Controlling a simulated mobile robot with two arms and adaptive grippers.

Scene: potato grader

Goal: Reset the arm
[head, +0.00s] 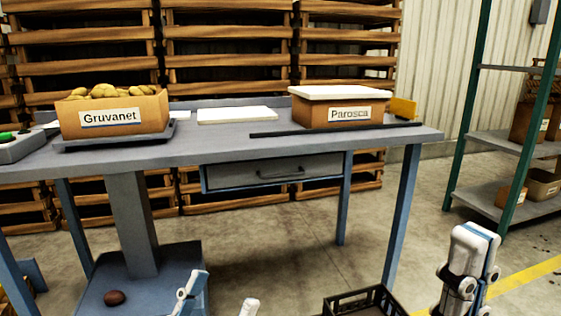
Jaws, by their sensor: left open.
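My left gripper (219,295) shows at the bottom edge, left of centre. Its two pale fingertips are well apart with nothing between them, below and in front of the workbench (225,152). The rest of the left arm is out of frame. The white and dark end of my right arm (466,262) stands at the lower right, clear of the bench. I cannot make out its fingertips, or whether they are open or shut.
On the bench are a potato-filled Gruvanet box (143,116), a white board (236,115) and a white-lidded Parosca box (317,112). A dark crate (343,303) sits at the bottom. A brown potato (115,298) lies below left. A shelf rack (502,141) stands right.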

